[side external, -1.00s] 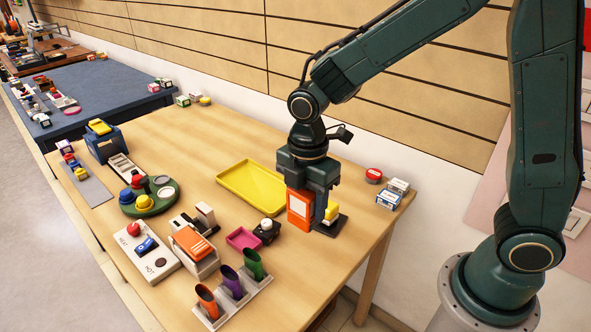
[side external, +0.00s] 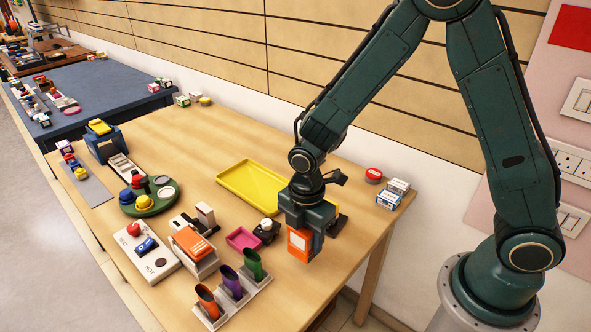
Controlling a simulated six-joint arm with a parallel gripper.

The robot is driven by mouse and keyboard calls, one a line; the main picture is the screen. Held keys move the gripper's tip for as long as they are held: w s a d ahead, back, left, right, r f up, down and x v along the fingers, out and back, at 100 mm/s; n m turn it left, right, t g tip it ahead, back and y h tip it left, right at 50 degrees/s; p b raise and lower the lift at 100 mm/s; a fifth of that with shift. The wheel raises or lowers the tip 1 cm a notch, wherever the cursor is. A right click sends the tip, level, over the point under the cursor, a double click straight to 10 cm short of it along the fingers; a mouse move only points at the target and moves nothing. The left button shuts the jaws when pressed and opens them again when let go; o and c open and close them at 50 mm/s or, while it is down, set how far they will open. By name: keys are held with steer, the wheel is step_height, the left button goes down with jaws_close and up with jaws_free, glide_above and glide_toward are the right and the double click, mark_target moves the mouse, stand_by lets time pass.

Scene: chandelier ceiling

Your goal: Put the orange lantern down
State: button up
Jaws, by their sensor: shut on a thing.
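The orange lantern (side external: 299,243) is a boxy orange block with a pale panel on its front. My gripper (side external: 306,222) points down and is shut on the lantern's upper part. The lantern is near the right front edge of the wooden table (side external: 215,182). I cannot tell whether its underside touches the tabletop or is slightly above it. My gripper hides the lantern's top and most of a dark base (side external: 338,225) behind it.
A yellow tray (side external: 250,186) lies behind to the left. A pink tray (side external: 243,238) and a dark block with a white knob (side external: 267,229) are just left. A holder with coloured tubes (side external: 234,288) stands in front. Small boxes (side external: 394,193) sit at the back right.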

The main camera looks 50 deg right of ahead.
mark_target(305, 246)
steer(key=shift+f, duration=1.6)
steer(key=shift+f, duration=0.15)
steer(key=o, duration=1.3)
steer(key=shift+r, duration=6.1)
steer(key=shift+r, duration=0.1)
